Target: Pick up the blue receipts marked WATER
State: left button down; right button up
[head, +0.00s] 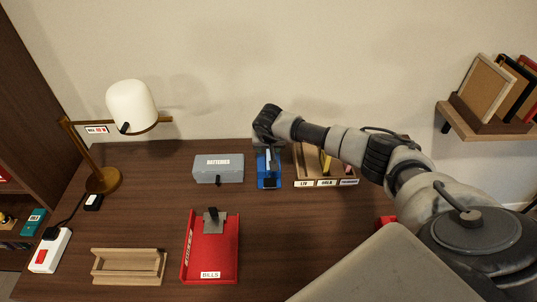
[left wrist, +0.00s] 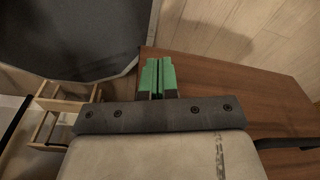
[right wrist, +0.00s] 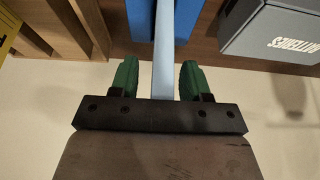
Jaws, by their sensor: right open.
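A blue holder (head: 269,183) stands at the back of the desk, with a pale blue upright piece (head: 268,160) rising from it. I cannot read WATER on it. My right gripper (head: 268,146) is above the holder, pointing down. In the right wrist view, the edge of the pale blue piece (right wrist: 164,60) runs between the open green fingers of my right gripper (right wrist: 158,80), with a gap on each side. The blue holder (right wrist: 142,20) shows beyond them. My left gripper (left wrist: 157,77) is shut and empty over the desk's edge and is outside the head view.
A grey BATTERIES box (head: 218,170) stands left of the holder, and a wooden sorter with labels (head: 325,183) stands close on its right. A red BILLS tray (head: 210,260), a wooden tray (head: 128,281) and a lamp (head: 131,105) are further left. The wall is close behind.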

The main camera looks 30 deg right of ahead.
grip_shut()
jog(key=shift+r, duration=0.2)
